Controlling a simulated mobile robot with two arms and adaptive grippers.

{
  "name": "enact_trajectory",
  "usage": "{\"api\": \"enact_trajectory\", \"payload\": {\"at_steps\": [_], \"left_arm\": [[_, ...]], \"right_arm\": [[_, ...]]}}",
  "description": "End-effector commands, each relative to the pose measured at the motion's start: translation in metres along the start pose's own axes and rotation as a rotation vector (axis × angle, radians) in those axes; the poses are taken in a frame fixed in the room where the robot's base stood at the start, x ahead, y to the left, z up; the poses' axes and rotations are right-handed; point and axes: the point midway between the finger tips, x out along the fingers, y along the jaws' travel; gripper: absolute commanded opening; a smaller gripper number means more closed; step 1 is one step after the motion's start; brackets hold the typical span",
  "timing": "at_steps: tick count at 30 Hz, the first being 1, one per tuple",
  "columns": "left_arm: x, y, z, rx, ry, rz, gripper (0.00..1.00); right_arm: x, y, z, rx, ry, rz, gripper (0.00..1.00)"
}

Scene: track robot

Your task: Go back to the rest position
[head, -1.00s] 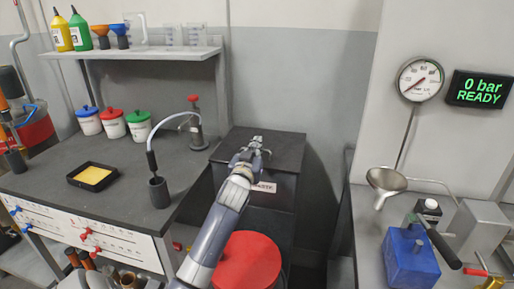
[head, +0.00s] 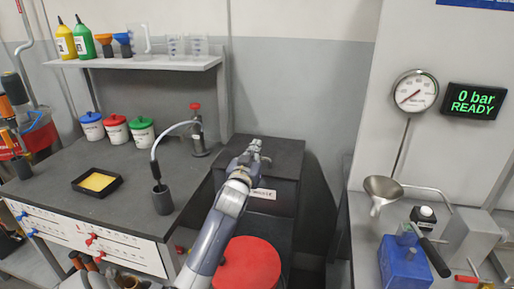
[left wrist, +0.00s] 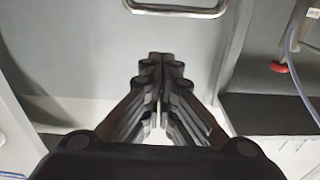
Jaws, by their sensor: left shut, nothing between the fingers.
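My left gripper (head: 254,148) is in the middle of the head view, at the end of the grey arm that comes up from the bottom. It appears in front of or over the dark waste box (head: 277,158); I cannot tell the exact gap. In the left wrist view my left gripper (left wrist: 160,62) has its fingers together with nothing between them. A pale panel with a metal handle (left wrist: 178,10) shows beyond the fingertips. My right gripper is in neither view.
A red round lid (head: 250,265) lies low beside my arm. The left bench (head: 130,185) holds a black tray (head: 77,188) and several lidded jars. On the right, a bench bears a blue block (head: 403,265) and a metal funnel (head: 382,190), below a gauge (head: 415,90).

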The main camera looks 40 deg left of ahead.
Motion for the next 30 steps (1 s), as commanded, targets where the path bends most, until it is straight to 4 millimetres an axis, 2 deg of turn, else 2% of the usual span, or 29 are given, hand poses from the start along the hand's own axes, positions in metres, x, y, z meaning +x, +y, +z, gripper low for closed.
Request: {"api": "enact_trajectory", "payload": {"at_steps": [3,9,15,23,26,29,30], "left_arm": [[-0.025,-0.001,0.003,-0.001,0.003,-0.001,0.00],[-0.055,0.000,0.005,0.000,0.005,0.000,0.00],[-0.067,-0.001,0.005,0.000,0.006,-0.001,0.00],[-0.070,0.003,0.009,0.005,-0.009,0.005,0.00],[-0.082,0.016,0.034,0.028,-0.088,0.029,0.00],[-0.112,0.040,0.078,0.074,-0.237,0.079,0.00],[-0.129,0.051,0.100,0.097,-0.312,0.106,0.00]], "right_arm": [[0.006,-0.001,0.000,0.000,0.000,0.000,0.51],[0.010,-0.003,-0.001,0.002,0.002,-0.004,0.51],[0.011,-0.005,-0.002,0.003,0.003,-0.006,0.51],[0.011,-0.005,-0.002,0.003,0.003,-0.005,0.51],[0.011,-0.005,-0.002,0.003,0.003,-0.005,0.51],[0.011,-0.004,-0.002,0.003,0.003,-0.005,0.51],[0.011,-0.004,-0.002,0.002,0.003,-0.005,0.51]]}}
